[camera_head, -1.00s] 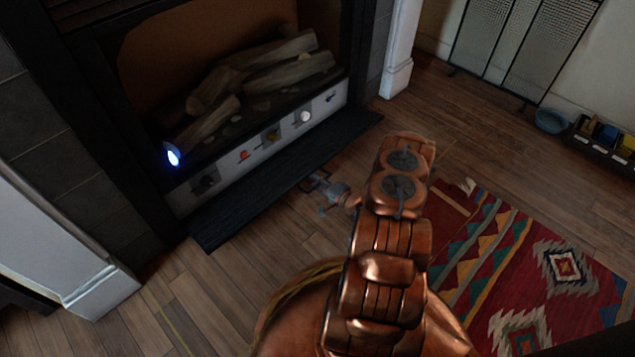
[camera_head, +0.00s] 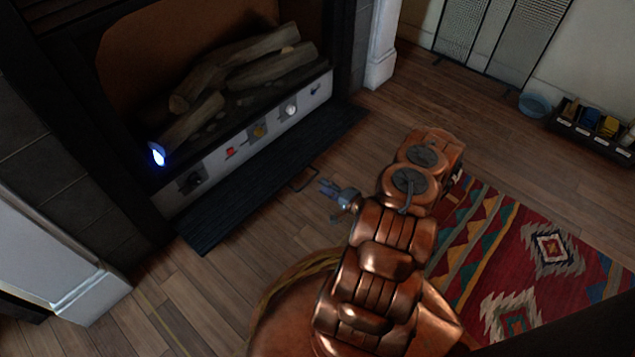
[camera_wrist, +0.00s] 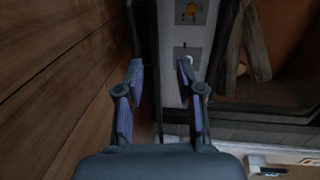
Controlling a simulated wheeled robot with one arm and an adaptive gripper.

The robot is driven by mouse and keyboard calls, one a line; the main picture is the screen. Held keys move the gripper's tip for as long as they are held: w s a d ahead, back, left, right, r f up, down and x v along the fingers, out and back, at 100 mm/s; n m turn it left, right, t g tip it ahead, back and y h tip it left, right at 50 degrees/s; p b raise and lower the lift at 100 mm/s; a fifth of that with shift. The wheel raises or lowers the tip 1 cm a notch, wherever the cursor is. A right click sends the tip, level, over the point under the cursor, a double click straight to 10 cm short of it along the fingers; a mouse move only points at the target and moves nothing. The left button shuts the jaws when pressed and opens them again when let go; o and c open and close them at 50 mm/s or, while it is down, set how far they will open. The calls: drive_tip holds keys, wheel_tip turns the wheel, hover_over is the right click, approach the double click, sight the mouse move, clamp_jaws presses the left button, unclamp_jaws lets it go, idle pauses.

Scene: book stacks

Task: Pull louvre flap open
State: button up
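A dark ribbed strip (camera_head: 235,205) lies along the foot of the fireplace, with a thin dark loop handle (camera_head: 303,179) at its front edge. It may be the louvre flap; I cannot tell for sure. My gripper (camera_head: 326,187) is just right of the loop, apart from it, over the wood floor. In the wrist view my gripper (camera_wrist: 161,66) has its two fingers spread, with nothing held between them. The pale control panel (camera_wrist: 174,90) shows behind the right finger. The loop is not clear in that view.
The panel above the strip bears a black knob (camera_head: 192,182), a red switch (camera_head: 230,152), a yellow control (camera_head: 259,131) and a white knob (camera_head: 291,109). Logs (camera_head: 240,75) lie in the firebox. A patterned rug (camera_head: 545,255) is at right.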

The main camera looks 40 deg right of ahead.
drive_tip(key=shift+v, duration=1.2)
